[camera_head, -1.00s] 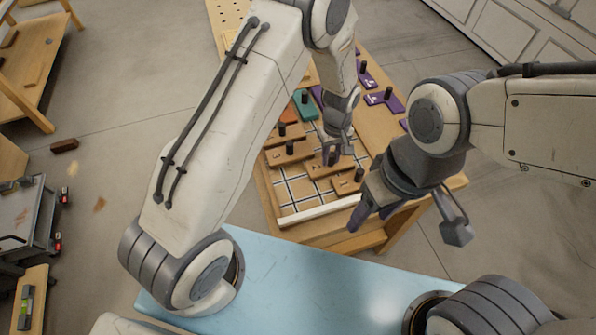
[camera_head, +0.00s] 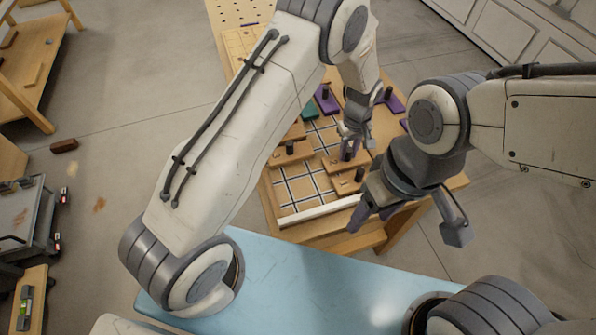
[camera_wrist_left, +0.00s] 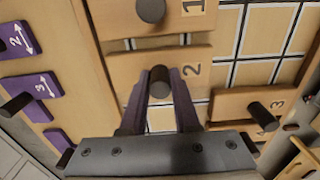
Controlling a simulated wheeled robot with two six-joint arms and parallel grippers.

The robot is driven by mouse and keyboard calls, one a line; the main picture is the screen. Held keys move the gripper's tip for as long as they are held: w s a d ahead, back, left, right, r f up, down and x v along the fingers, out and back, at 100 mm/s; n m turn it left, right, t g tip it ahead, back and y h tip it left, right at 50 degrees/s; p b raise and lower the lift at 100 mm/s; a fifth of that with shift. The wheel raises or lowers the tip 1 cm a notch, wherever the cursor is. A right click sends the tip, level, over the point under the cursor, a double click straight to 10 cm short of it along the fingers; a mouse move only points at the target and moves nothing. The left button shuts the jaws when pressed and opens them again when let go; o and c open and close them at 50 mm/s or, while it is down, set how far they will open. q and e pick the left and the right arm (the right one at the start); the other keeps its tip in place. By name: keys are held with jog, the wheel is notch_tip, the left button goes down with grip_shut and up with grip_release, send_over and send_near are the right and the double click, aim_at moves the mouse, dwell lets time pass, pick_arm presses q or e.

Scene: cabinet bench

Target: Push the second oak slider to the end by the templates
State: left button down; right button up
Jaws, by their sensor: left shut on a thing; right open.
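The second oak slider, marked 2 (camera_wrist_left: 190,70), lies in the gridded board, also in the head view (camera_head: 334,164). My left gripper (camera_wrist_left: 160,82) is shut on its black knob; it shows in the head view (camera_head: 352,148). The slider's template-side end is close to the board's side rail (camera_wrist_left: 112,65); I cannot tell whether they touch. Purple templates marked 2 (camera_wrist_left: 20,40) and 3 (camera_wrist_left: 35,88) lie beyond that rail. They are at the right in the head view (camera_head: 395,103). My right gripper (camera_head: 370,212) is open and empty, in front of the board.
Slider 1 (camera_wrist_left: 185,35) is beside slider 2, also at the rail side. Slider 3 (camera_wrist_left: 225,103) sits toward the opposite side, also in the head view (camera_head: 290,158). A green piece (camera_head: 311,108) is farther back. Bare grid (camera_head: 300,188) shows in front of slider 3.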

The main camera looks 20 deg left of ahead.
aim_at(349, 149)
pick_arm(q)
jog(key=c, duration=0.6)
grip_release()
jog(key=shift+c, duration=0.2)
jog(key=shift+r, duration=0.1)
jog(key=shift+r+p, duration=2.7)
jog(key=shift+r, duration=0.95)
